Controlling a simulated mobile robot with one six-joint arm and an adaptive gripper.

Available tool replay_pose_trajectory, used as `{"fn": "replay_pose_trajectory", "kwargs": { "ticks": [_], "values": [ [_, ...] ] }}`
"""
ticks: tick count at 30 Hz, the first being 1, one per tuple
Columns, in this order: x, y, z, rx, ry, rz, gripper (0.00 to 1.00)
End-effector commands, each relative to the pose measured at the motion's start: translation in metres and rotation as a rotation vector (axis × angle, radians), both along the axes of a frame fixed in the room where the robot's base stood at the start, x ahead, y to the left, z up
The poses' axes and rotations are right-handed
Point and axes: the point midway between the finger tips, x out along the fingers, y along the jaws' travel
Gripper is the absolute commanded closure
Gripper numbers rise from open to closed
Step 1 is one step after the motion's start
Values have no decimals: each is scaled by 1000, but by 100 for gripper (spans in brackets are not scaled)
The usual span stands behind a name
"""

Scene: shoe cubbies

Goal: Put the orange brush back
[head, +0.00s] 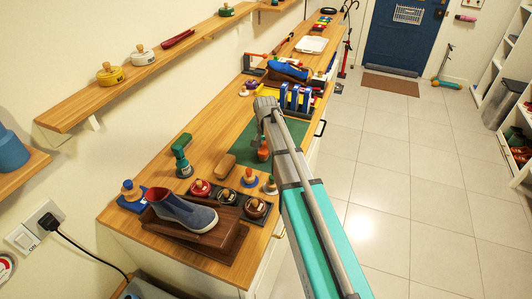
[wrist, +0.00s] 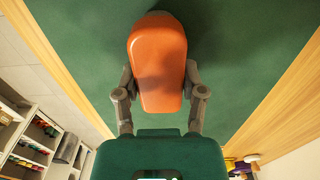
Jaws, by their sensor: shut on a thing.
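The orange brush (wrist: 157,60) is between the two fingers of my gripper (wrist: 161,92) in the wrist view, with a finger against each side. Green mat surface lies behind it. In the head view, the orange brush (head: 263,152) shows below my arm's end, over the green mat (head: 240,150) on the wooden bench. I cannot tell whether it touches the mat. My arm's end hides part of the mat, and my fingers are hard to make out in the head view.
Near the bench's front are a blue-grey boot (head: 183,213) on wooden boards, a green bottle-like item (head: 182,162), a tan brush (head: 225,165) and several knobbed tins. Blue boxes (head: 294,97) stand beyond the mat. A wall shelf (head: 150,65) runs along the left.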

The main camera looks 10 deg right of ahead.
Motion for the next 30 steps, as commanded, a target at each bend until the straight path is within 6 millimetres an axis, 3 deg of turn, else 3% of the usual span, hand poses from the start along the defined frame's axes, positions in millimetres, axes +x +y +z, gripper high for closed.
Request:
{"fn": "replay_pose_trajectory", "kwargs": {
  "ticks": [17,18,21,23,30],
  "values": [
    [0,0,-7,0,0,0,85],
    [0,0,-6,0,0,0,42],
    [0,0,-6,0,0,0,23],
    [0,0,-6,0,0,0,13],
    [0,0,-6,0,0,0,13]
  ]
}}
